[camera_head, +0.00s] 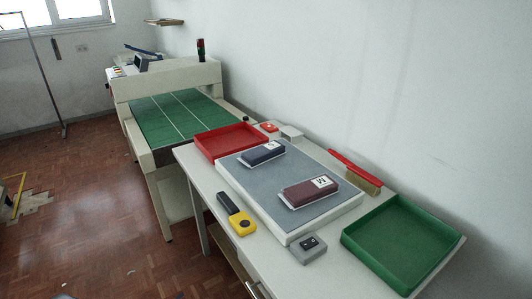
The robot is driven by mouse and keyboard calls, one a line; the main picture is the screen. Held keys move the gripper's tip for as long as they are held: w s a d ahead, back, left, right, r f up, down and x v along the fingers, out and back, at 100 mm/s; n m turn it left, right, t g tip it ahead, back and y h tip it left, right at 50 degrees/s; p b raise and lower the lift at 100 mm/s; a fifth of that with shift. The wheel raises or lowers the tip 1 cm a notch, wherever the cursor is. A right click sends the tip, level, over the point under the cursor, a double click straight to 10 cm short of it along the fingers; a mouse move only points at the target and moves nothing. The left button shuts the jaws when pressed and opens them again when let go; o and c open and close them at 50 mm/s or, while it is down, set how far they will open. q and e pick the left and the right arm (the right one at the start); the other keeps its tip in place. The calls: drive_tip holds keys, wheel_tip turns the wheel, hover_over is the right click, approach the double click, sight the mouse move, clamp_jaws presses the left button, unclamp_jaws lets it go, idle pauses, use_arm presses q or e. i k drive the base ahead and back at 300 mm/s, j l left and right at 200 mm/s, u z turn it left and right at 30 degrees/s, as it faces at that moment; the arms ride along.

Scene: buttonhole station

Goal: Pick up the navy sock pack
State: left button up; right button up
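The navy sock pack (262,153) lies flat on a grey mat with a raised white edge (296,237), towards its far left part. It is a dark blue bundle with a small white label at its right end. A maroon pack (305,194) with a larger white label marked M lies on the same mat, nearer and to the right, apart from the navy one. Neither of my grippers is in view.
A red tray (203,143) is left of the mat, a green tray (352,248) to the right. A red-handled brush (357,172) lies behind. A yellow-and-black tool (241,223) and grey button box (309,250) sit in front. A green-belted machine (150,122) stands beyond.

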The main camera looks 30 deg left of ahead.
sight(260, 155)
drive_tip(key=k+j+z, duration=0.1)
drive_tip(key=j+z, duration=0.3)
drive_tip(key=j, duration=1.25)
